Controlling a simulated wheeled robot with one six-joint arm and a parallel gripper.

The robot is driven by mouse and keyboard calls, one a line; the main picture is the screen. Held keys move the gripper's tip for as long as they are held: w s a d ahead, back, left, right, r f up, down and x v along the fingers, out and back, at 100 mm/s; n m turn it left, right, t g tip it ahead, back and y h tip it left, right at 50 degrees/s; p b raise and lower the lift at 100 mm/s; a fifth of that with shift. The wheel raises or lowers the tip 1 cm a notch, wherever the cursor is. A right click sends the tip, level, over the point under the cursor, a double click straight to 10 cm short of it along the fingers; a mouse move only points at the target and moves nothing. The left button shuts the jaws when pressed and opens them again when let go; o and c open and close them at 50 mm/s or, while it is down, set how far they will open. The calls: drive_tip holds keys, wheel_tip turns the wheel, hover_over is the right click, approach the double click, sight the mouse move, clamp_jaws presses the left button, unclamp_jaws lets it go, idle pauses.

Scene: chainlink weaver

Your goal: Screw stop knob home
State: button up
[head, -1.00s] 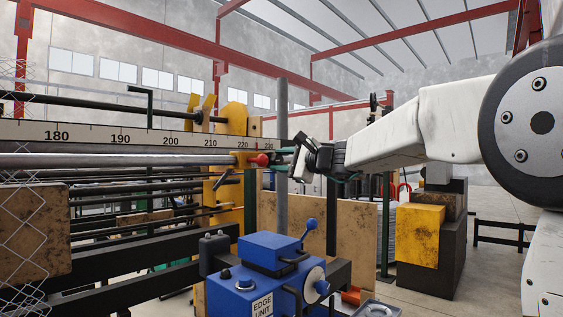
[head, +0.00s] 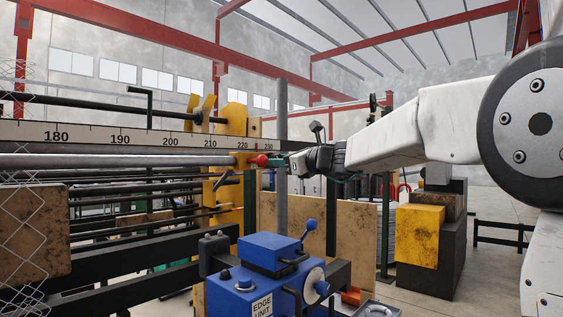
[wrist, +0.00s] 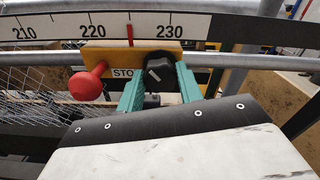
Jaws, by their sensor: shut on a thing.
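The stop knob (wrist: 159,71) is black with a pale mark on its face, on the yellow stop block (wrist: 110,55) lettered "STO". My gripper (wrist: 158,82) is shut on the knob, with one green finger on each side of it. In the head view my gripper (head: 284,161) reaches in from the right to the block, and the knob is hidden there. A red ball handle (wrist: 87,84) sticks out from the block left of the knob; it also shows in the head view (head: 261,160).
A white scale (wrist: 55,28) runs behind the block, with a red pointer (wrist: 130,35) between 220 and 230. Chainlink mesh (wrist: 50,90) hangs at left. A blue edge unit (head: 265,275) stands below my arm.

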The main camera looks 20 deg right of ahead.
drive_tip(key=shift+f+m, duration=0.15)
drive_tip(key=shift+m, duration=0.75)
drive_tip(key=o, duration=1)
drive_tip(key=shift+d, duration=0.1)
drive_tip(key=v, duration=0.8)
